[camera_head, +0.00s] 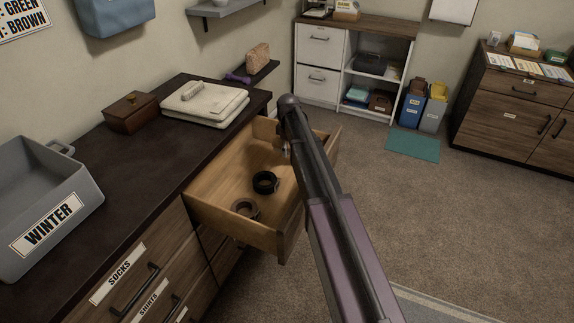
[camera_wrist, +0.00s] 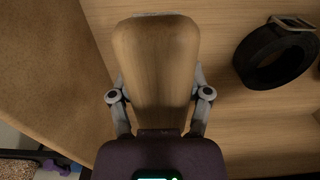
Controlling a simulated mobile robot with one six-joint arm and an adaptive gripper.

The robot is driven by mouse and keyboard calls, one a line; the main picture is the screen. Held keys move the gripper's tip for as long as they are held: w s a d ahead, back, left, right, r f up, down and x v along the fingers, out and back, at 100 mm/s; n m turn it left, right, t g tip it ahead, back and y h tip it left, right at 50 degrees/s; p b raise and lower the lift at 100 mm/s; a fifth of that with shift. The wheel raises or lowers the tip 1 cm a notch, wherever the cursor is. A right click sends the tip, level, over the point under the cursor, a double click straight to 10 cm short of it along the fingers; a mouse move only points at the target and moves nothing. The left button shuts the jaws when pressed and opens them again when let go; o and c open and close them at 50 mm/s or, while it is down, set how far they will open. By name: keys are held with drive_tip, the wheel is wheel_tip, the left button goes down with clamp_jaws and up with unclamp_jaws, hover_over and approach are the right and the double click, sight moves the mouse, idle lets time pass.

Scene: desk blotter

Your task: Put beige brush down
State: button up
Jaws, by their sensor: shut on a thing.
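The beige brush (camera_wrist: 156,55) has a rounded, wood-grained back and fills the middle of the wrist view. My gripper (camera_wrist: 161,97) is shut on it, with a grey finger on each side. The brush is over the open wooden drawer; its gap to the drawer floor cannot be told. In the head view my arm hides the brush and most of my gripper. The drawer (camera_head: 228,186) is pulled out from the dark-topped dresser.
A black rolled belt (camera_head: 265,182) lies in the drawer and shows right of the brush in the wrist view (camera_wrist: 272,62). The dresser top (camera_head: 125,165) has bare space between the WINTER bin (camera_head: 45,205) and folded cloth (camera_head: 204,103).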

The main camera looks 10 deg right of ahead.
sight(288, 163)
drive_tip(key=shift+f+b, duration=0.45)
drive_tip(key=shift+f, duration=0.4)
drive_tip(key=shift+f+b, duration=1.85)
drive_tip(key=shift+b, duration=0.05)
drive_tip(key=shift+f, duration=0.2)
drive_tip(key=o, duration=1)
drive_tip(key=shift+r, duration=0.15)
wheel_tip(288, 163, up, 12)
drive_tip(key=p, duration=1.2)
